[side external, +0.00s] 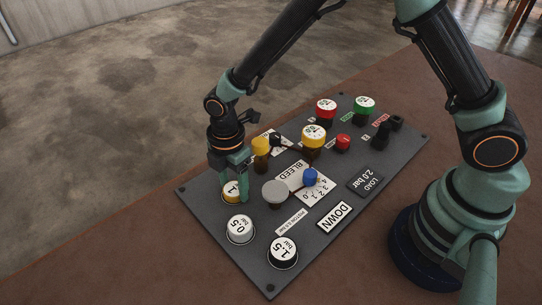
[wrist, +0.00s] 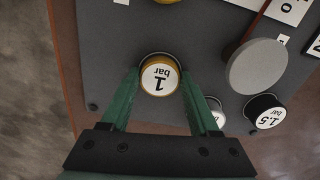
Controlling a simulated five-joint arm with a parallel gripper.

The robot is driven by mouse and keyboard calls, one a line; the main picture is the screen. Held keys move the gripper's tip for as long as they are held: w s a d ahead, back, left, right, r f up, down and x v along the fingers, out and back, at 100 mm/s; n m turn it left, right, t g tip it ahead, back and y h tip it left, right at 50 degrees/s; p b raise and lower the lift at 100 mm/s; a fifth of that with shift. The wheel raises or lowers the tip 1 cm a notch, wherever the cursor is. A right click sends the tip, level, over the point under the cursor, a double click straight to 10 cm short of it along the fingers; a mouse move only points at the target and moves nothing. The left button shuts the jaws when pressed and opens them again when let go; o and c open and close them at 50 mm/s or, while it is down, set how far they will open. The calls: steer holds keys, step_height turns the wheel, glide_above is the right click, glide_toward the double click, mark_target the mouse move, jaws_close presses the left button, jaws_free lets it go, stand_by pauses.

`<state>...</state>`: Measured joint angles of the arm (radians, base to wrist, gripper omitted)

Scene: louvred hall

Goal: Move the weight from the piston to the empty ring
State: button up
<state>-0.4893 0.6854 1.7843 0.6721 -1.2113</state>
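The gold weight marked 1 bar (side external: 232,193) stands upright at the panel's left edge. In the wrist view the same weight (wrist: 160,78) lies between my fingertips, with a thin pale ring arc showing just beyond it. My gripper (side external: 238,176) points down over it; its green fingers (wrist: 160,84) press close on both sides, with no clear gap. The piston's grey disc (side external: 275,191) is bare, and also shows in the wrist view (wrist: 258,66). The white 0.5 weight (side external: 239,229) and the black 1.5 bar weight (side external: 282,252) stand nearer the front.
The dark panel (side external: 335,225) lies on a brown table (side external: 110,270). Behind the piston are a yellow knob (side external: 261,147), a labelled yellow knob (side external: 314,135), red and green knobs, and a blue cap (side external: 310,177). A DOWN label (side external: 335,216) lies at right.

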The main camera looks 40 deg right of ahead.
mark_target(235, 188)
steer(key=o, duration=0.4)
steer(key=shift+c, duration=0.2)
steer(key=shift+r, duration=0.1)
step_height(235, 188, up, 12)
steer(key=s+d+r+m+t, duration=0.2)
steer(key=s+d+r+m, duration=0.2)
steer(key=d+m, duration=0.5)
steer(key=s+d+r+m+t, duration=0.3)
steer(key=s+d+r+m, duration=0.2)
steer(key=d+m, duration=0.5)
step_height(235, 188, up, 2)
steer(key=shift+s+d+r+t, duration=0.15)
steer(key=shift+d+r+t, duration=0.15)
steer(key=shift+d, duration=0.25)
